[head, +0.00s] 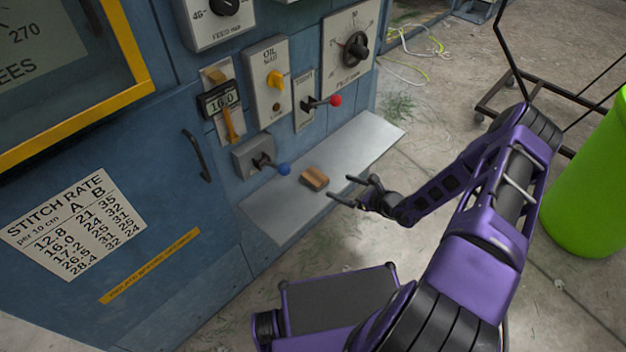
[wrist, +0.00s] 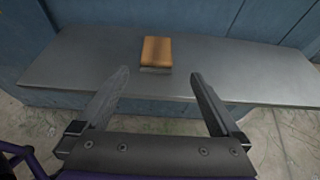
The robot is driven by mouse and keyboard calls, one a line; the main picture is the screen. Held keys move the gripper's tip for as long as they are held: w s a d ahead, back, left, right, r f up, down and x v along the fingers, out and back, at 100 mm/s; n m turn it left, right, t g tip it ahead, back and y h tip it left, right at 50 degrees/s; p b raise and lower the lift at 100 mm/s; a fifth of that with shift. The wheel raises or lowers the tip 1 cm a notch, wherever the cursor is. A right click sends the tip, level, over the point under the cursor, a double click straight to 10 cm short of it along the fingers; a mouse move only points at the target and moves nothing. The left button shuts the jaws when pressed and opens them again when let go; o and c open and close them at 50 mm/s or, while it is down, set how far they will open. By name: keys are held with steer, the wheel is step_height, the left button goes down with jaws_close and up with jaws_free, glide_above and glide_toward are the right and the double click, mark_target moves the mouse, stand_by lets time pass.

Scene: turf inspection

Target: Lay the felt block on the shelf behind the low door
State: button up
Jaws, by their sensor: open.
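The felt block (head: 314,179) is a small orange-brown block with a grey lower layer. It lies on a grey metal ledge (head: 362,150) on the front of the blue machine. In the wrist view the block (wrist: 156,52) sits ahead of and between the fingertips. My gripper (head: 340,189) is open and empty, just right of the block and apart from it; its fingers also show in the wrist view (wrist: 158,76). A low blue door (head: 150,235) with a dark handle (head: 197,155) looks closed at the left. No shelf behind it is visible.
Above the ledge are a blue-knobbed lever (head: 283,169), a red-knobbed lever (head: 334,101), a yellow knob (head: 274,80) and a black dial (head: 356,46). A green cylinder (head: 588,190) and a dark wheeled frame (head: 490,108) stand at right.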

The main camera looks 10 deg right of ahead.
steer(key=x, duration=0.7)
steer(key=shift+b, duration=0.4)
steer(key=shift+a+r+b+x, duration=0.15)
steer(key=shift+b+x, duration=0.05)
steer(key=shift+x, duration=1.15)
steer(key=shift+a+r+b+x, duration=0.15)
steer(key=shift+b+x, duration=0.05)
steer(key=shift+x, duration=1.1)
steer(key=shift+c, duration=0.3)
steer(key=c, duration=1.3)
step_height(320, 180, up, 10)
steer(key=p, duration=0.2)
steer(key=shift+c, duration=0.2)
step_height(320, 180, up, 11)
steer(key=p, duration=0.1)
glide_above(316, 177)
steer(key=s, duration=0.4)
steer(key=s+r+m+h+p, duration=0.1)
steer(key=s+r, duration=0.7)
steer(key=r, duration=0.1)
steer(key=shift+s+d+r+t, duration=0.15)
steer(key=shift+s+r+t, duration=0.2)
steer(key=shift+t, duration=0.05)
